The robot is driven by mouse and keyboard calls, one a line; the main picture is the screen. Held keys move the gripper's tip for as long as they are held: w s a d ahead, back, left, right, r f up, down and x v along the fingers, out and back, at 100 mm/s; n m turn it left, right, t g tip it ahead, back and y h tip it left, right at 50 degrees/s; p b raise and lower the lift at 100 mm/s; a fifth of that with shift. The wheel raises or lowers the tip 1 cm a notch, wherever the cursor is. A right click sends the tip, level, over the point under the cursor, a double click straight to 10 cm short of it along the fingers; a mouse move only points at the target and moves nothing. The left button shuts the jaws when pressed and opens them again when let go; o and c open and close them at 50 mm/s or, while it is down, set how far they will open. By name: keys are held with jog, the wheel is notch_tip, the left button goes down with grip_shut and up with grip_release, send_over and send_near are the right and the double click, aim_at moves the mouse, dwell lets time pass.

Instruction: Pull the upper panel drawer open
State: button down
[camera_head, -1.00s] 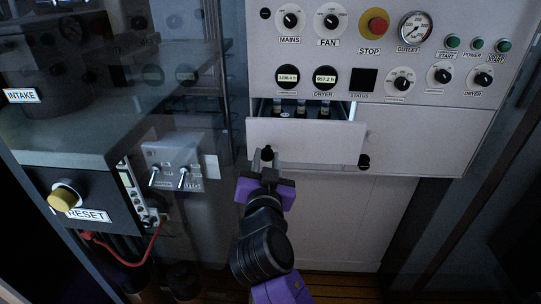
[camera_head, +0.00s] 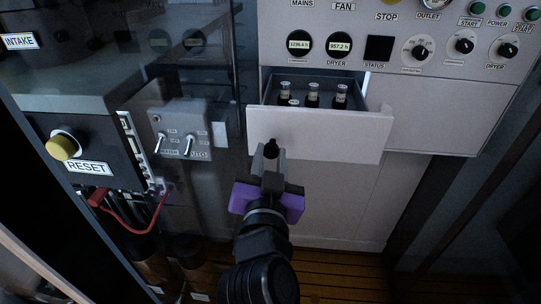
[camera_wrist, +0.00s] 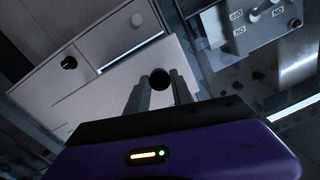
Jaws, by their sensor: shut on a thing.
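The upper panel drawer (camera_head: 325,133) stands pulled out below the control panel, and its open top shows in the head view. Several small bottles (camera_head: 312,95) with pale tops stand inside it. My gripper (camera_head: 269,158) is shut on the drawer's dark round knob (camera_head: 270,146) at the left part of the drawer front. In the wrist view, the two fingers (camera_wrist: 160,92) reach to the dark knob (camera_wrist: 160,79), and the drawer front (camera_wrist: 122,83) lies behind them. The far part of the drawer's inside is hidden under the panel.
The control panel (camera_head: 450,95) with gauges and dials is above and right of the drawer. At left are a grey switch box (camera_head: 182,130), a box with a yellow RESET button (camera_head: 63,146) and a red cable (camera_head: 130,226). Wooden floor (camera_head: 340,268) is free below.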

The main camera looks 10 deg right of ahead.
jog(key=c, duration=1.1)
grip_release()
jog(key=b+v, duration=0.2)
jog(key=v, duration=0.5)
jog(key=shift+s, duration=0.4)
jog(key=shift+a, duration=0.1)
